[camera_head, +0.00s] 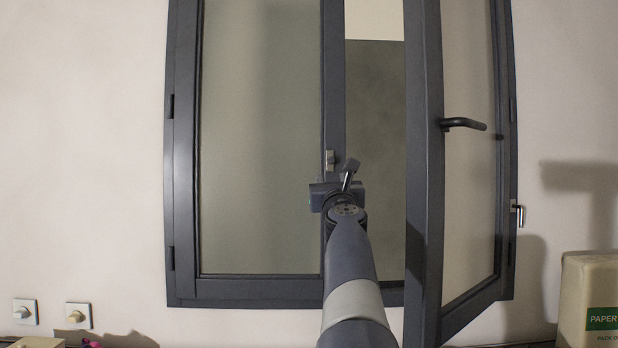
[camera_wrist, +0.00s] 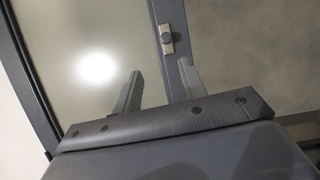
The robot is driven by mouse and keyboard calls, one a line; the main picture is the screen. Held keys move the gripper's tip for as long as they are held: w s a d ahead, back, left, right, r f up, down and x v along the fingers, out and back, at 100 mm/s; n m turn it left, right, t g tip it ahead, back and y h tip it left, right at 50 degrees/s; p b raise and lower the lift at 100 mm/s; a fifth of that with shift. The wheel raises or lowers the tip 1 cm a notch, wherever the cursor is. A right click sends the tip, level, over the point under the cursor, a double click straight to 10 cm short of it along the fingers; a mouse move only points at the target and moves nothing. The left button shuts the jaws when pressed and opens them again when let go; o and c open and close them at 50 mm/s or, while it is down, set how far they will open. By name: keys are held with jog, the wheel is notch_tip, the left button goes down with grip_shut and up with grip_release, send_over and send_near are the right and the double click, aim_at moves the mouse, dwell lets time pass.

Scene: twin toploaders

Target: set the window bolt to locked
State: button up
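The dark-framed window has its left sash (camera_head: 187,190) shut and its right sash (camera_head: 425,170) swung open toward me. A small silver fitting with a knob, which looks like the window bolt (camera_head: 330,160), sits on the left sash's inner upright. It also shows in the wrist view (camera_wrist: 167,39); I cannot tell its setting. My gripper (camera_head: 340,175) is just below and in front of it. In the wrist view my gripper (camera_wrist: 160,68) is open and empty, its fingers apart, with the bolt beyond the fingertips. No contact shows.
The open sash, with a dark handle (camera_head: 463,124), stands close to the right of my arm. A small silver lever (camera_head: 518,212) is at the frame's right edge. A paper box (camera_head: 588,290) stands at lower right. Two wall knobs (camera_head: 25,312) (camera_head: 78,316) are at lower left.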

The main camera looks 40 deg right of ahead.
aim_at(331, 160)
jog(key=shift+m+h, duration=0.4)
jog(key=shift+m, duration=0.2)
jog(key=p+x, duration=0.2)
jog(key=x, duration=0.1)
jog(key=p+x, duration=0.2)
jog(key=x, duration=0.1)
jog(key=p+x, duration=0.2)
jog(key=x, duration=0.1)
jog(key=shift+s+d+r+p, duration=0.3)
jog(key=shift+r+p, duration=0.05)
jog(key=shift+p+x, duration=0.9)
jog(key=shift+x, duration=0.2)
jog(key=shift+w+f, duration=0.1)
jog(key=shift+f, duration=0.1)
grip_shut()
